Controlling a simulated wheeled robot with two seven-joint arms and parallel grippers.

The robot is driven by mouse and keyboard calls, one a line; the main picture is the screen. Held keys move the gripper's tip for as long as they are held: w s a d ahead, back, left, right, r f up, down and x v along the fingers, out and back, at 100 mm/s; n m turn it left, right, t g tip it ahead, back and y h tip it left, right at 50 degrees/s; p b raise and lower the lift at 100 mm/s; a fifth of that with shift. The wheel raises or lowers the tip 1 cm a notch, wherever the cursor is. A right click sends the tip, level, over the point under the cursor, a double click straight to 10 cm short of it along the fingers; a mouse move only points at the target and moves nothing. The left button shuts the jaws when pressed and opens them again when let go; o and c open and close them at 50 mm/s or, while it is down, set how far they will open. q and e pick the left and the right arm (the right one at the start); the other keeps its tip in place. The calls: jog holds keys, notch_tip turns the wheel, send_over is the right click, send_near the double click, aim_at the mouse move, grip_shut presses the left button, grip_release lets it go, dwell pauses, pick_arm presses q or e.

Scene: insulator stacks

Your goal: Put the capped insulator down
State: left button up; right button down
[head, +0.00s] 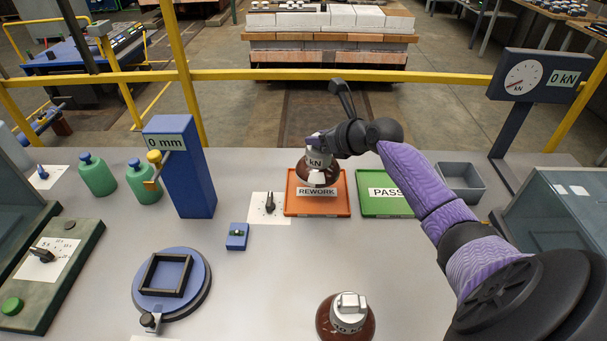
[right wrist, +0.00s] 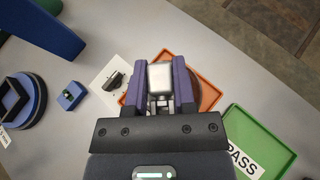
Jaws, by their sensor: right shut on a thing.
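The capped insulator (head: 318,174), brown with a grey metal cap marked kN, is upright at the orange REWORK tray (head: 300,209). My right gripper (head: 320,143) is shut on its cap. In the right wrist view the pale cap top (right wrist: 160,76) sits between the two purple fingers (right wrist: 167,84), with the orange tray (right wrist: 207,62) behind. I cannot tell whether the insulator's base touches the tray floor or hangs just above it. A second brown capped insulator (head: 346,318) stands on the bench at the front. My left gripper is not in view.
A green PASS tray (head: 384,205) lies just right of the orange one and looks empty. A grey bin (head: 462,180) is farther right. A blue gauge post (head: 181,170), green bottles (head: 97,176) and a round blue fixture (head: 197,262) stand left.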

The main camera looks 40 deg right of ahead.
aim_at(328, 159)
notch_tip(328, 159, down, 6)
jog(key=b, duration=0.3)
jog(key=shift+f, duration=0.2)
jog(key=shift+r, duration=0.2)
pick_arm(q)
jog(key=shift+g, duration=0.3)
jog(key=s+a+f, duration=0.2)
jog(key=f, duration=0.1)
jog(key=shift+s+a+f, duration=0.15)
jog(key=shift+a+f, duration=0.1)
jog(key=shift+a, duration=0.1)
pick_arm(e)
jog(key=shift+f, duration=0.1)
jog(key=shift+c, duration=2.2)
grip_release()
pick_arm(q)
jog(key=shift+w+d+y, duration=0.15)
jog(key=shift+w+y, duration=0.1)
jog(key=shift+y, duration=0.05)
